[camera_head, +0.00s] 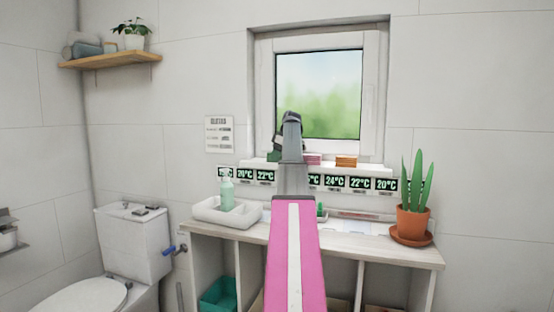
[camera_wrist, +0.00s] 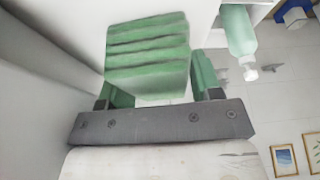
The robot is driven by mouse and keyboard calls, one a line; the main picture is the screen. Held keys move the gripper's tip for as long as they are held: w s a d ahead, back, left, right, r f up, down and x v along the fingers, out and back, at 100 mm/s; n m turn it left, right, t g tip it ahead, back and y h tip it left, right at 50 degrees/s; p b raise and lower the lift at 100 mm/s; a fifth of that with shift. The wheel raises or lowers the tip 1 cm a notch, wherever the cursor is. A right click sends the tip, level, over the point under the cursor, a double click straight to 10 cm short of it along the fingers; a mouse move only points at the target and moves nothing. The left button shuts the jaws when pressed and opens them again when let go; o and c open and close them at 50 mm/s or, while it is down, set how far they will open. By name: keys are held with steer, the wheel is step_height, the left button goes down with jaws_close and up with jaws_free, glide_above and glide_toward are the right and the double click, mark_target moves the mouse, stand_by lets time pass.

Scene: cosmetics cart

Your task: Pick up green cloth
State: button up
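The green cloth (camera_wrist: 148,52) is a folded, layered stack. In the wrist view it lies just ahead of my gripper (camera_wrist: 163,84), roughly in line with the gap between its fingers. The two fingers stand wide apart, so the gripper is open; I cannot tell whether either finger touches the cloth. In the head view my gripper (camera_head: 287,142) is at the window sill, and its fingertips are mostly hidden by my arm. A small part of the green cloth (camera_head: 273,156) shows there on the sill, left of my wrist.
A pink cloth (camera_head: 313,159) and an orange cloth (camera_head: 346,161) lie on the sill (camera_head: 373,167) to the right. Below, the counter (camera_head: 395,250) holds a white tray (camera_head: 207,211) with a green bottle (camera_head: 226,194), and a potted plant (camera_head: 413,219). The window frame (camera_head: 371,95) rises behind.

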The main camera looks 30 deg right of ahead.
steer(key=shift+r, duration=0.1)
step_height(320, 180, up, 10)
steer(key=shift+f, duration=0.1)
steer(key=o, duration=0.4)
steer(key=c, duration=0.3)
steer(key=shift+s, duration=0.1)
